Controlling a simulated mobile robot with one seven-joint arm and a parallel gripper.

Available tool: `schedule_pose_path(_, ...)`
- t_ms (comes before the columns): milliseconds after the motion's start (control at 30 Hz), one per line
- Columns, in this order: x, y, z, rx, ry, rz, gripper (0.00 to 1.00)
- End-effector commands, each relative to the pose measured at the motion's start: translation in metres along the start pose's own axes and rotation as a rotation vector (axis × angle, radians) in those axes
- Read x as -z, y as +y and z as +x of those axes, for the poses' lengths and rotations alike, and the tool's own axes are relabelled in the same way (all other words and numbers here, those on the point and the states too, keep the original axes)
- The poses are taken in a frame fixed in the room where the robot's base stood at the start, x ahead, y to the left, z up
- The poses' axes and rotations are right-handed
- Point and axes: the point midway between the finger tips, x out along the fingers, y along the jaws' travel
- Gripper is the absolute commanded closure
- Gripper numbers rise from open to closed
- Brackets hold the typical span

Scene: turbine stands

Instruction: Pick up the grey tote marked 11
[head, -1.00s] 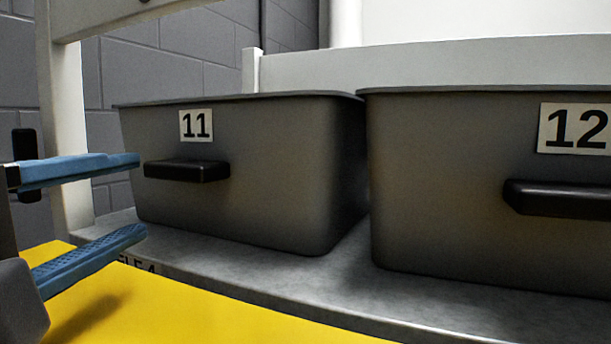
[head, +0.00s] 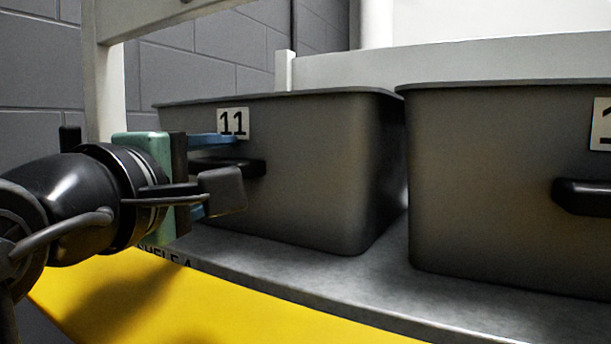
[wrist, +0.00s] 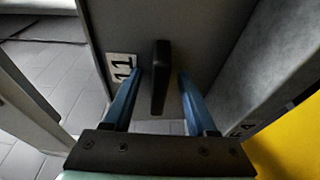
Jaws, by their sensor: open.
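The grey tote marked 11 (head: 310,180) sits on a grey shelf (head: 290,262), with its white number label (head: 233,123) and black handle (head: 250,168) on the front face. My gripper (head: 215,172) is in front of the tote's left part, and its body hides part of that face. In the wrist view, the blue fingers of my gripper (wrist: 157,88) are open, one on each side of the black handle (wrist: 160,75). The handle stands between them with gaps visible. The label (wrist: 122,68) shows beside the left finger. I cannot tell whether the fingertips touch the tote.
A second grey tote (head: 480,190), its label cut off by the frame, stands just right on the same shelf. A white post (head: 112,75) rises at the left. A yellow surface (head: 220,310) lies in front of the shelf. A grey block wall (head: 40,60) is behind.

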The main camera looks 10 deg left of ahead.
Motion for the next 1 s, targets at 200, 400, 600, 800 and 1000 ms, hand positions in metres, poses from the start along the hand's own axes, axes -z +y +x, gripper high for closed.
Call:
schedule_pose_path(200, -0.0003, 0.0001, -0.0004, 0.000, -0.001, 0.000, 0.70)
schedule_pose_path(400, -0.0003, 0.0000, -0.0005, 0.000, -0.001, 0.000, 1.00)
schedule_pose_path(600, -0.0003, 0.0000, -0.0006, 0.000, -0.001, 0.000, 1.00)
schedule_pose_path(800, -0.0003, 0.0000, -0.0006, 0.000, -0.001, 0.000, 1.00)
schedule_pose_path(1000, -0.0003, -0.0001, -0.0006, 0.001, -0.001, 0.000, 1.00)
